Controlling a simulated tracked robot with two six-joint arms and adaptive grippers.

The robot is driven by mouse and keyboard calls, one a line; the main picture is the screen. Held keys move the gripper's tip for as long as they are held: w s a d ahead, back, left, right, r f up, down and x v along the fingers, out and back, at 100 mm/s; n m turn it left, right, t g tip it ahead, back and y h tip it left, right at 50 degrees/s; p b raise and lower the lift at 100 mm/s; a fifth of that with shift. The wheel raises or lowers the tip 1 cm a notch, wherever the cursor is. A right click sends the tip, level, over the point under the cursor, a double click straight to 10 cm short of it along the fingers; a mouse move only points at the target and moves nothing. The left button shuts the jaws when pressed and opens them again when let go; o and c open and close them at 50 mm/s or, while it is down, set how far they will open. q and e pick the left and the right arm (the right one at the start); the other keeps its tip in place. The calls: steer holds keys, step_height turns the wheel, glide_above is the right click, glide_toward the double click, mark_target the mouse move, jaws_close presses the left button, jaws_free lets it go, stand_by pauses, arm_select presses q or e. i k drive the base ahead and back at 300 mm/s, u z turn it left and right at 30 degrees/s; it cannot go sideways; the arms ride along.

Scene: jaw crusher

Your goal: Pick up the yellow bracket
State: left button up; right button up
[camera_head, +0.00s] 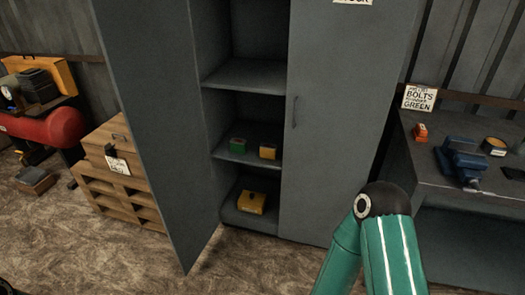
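A grey metal cabinet (345,120) stands in the middle with its left door (160,120) swung open. A yellow object (252,202) with a dark spot on it sits on the cabinet's bottom shelf; it may be the yellow bracket, but its shape is too small to tell. A smaller yellow-orange block (268,152) sits on the shelf above, beside a green block (238,145). Neither of my grippers shows. A teal arm link of mine with white stripes rises at the lower right, its bent joint in front of the workbench.
The cabinet's right door is shut. A workbench (470,190) at right holds a blue vise (462,160), a small orange box (420,132) and a bolts sign (419,98). A wooden crate (108,165) and red tank (62,127) stand at left. The floor before the cabinet is clear.

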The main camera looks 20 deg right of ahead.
mark_target(268, 151)
steer(key=u, duration=0.3)
steer(key=i, duration=1.6)
steer(key=z, duration=0.35)
